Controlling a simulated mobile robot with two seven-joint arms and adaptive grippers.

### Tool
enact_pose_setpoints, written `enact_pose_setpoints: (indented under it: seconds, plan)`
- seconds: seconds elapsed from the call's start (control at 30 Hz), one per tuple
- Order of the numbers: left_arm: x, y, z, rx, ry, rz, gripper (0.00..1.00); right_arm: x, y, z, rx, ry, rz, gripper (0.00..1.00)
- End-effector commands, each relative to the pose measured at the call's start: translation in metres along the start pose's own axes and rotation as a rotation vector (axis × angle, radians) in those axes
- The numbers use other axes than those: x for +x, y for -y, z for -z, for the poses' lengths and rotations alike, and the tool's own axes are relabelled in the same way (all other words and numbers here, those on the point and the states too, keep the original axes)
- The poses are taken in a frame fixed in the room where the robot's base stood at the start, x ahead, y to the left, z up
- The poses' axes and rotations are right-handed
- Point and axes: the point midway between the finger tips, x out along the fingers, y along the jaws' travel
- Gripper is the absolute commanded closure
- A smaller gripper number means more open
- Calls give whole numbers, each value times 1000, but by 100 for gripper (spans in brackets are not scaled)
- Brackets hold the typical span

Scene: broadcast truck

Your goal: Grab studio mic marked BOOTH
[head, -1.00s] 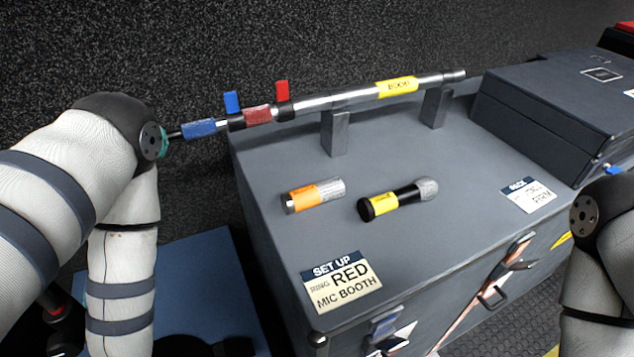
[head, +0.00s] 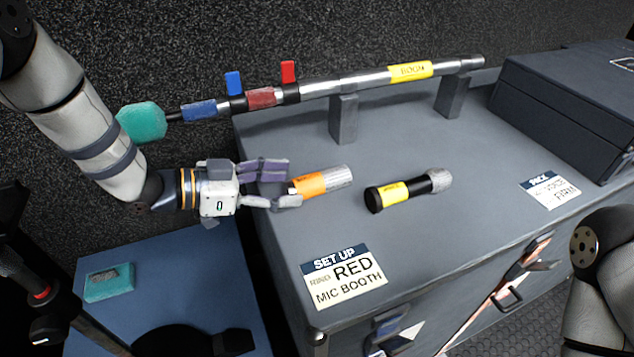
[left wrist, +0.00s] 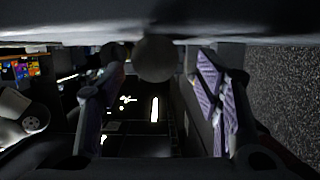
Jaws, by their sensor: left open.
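A short silver cylinder with an orange label (head: 311,184) lies on the grey case. My left gripper (head: 279,186) is open at its left end, with the fingers either side of that end. A black handheld mic with a yellow label (head: 394,192) and a grey mesh head lies to its right. The lettering on both labels is too small to read. In the left wrist view a round grey end (left wrist: 154,58) sits between the two open fingers (left wrist: 160,100). My right gripper is not in view.
A card reading "SET UP, RING RED, MIC BOOTH" (head: 344,278) lies at the case's front. A silver boom pole (head: 353,83) rests on two stands (head: 343,120) behind the mics. A dark box (head: 570,100) and a "PACK" card (head: 551,189) are on the right.

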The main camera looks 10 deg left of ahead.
Motion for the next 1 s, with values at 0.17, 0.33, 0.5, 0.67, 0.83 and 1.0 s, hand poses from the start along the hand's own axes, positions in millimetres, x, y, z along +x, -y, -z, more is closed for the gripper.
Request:
enact_pose_setpoints:
  seconds: [0.17, 0.33, 0.5, 0.67, 0.83, 1.0]
  plan:
    - [35, -4, 5, 2, 0, -3, 42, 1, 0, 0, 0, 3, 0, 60]
    - [48, -3, 6, 1, 0, -2, 42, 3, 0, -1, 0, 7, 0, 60]
    - [48, -3, 7, 2, -1, -1, 44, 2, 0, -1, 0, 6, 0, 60]
    - [48, -3, 7, 2, -1, -1, 80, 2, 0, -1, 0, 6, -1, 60]
    - [48, -3, 7, 3, -3, -1, 100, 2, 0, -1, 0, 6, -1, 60]
    - [48, -3, 8, 3, -3, -1, 100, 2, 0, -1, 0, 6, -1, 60]
